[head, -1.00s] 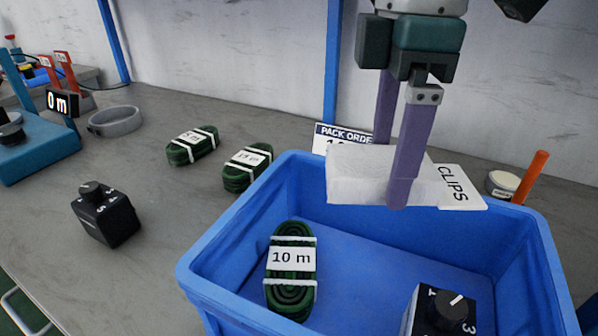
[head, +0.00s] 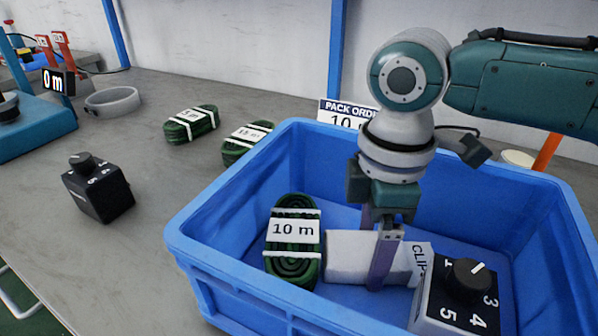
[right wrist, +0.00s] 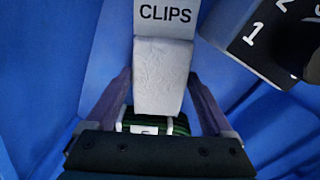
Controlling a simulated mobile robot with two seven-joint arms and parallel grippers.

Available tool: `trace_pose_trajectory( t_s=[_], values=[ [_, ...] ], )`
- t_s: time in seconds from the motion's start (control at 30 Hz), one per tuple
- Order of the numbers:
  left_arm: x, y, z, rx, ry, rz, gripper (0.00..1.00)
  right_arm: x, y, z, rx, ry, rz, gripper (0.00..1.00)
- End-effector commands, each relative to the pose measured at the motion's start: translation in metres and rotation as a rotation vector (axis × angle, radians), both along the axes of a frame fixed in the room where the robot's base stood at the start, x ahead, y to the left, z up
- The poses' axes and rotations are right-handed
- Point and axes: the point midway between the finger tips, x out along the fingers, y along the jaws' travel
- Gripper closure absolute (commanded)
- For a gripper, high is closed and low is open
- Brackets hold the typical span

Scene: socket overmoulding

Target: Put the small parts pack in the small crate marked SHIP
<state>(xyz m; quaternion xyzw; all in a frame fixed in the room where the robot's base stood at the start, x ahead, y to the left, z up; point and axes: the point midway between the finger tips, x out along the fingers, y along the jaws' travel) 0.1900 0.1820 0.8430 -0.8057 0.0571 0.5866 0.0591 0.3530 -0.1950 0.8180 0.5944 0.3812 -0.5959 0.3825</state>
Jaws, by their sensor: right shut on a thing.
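The small parts pack is a white pack with a CLIPS label (head: 346,257). It is inside the blue crate (head: 225,205), between a green 10 m coil (head: 293,262) and a black dial box (head: 462,300). My right gripper (head: 372,270) reaches down into the crate and is shut on the pack. In the right wrist view the pack (right wrist: 163,78) lies between the two fingers. Whether it touches the crate floor I cannot tell. No SHIP mark shows on the crate's visible sides. My left gripper is not in view.
Two more green coils (head: 191,124) (head: 243,146) lie on the grey bench (head: 150,235) left of the crate. Another black dial box (head: 98,187) and a grey ring (head: 112,101) are further left. A PACK ORDER card (head: 346,112) stands behind the crate.

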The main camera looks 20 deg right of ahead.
Motion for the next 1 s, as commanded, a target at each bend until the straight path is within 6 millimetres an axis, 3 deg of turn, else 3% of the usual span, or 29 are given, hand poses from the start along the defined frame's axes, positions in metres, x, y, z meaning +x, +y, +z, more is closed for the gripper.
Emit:
trace_pose_trajectory(
  t_s=[0.33, 0.37, 0.43, 0.77, 1.0],
  values=[
    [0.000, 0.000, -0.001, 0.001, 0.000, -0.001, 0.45, 0.000, 0.000, -0.003, 0.001, 0.000, 0.000, 0.70],
    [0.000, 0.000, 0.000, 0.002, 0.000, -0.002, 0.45, 0.000, 0.000, -0.003, 0.000, -0.001, 0.000, 0.10],
    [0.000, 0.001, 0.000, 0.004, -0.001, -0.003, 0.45, 0.000, 0.000, -0.002, 0.000, -0.001, 0.000, 0.02],
    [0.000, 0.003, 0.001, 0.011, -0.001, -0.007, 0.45, 0.001, 0.000, 0.003, 0.000, -0.002, 0.000, 0.00],
    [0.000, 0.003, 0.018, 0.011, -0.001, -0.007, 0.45, 0.002, 0.000, 0.048, 0.002, -0.005, 0.001, 0.00]
  ],
)
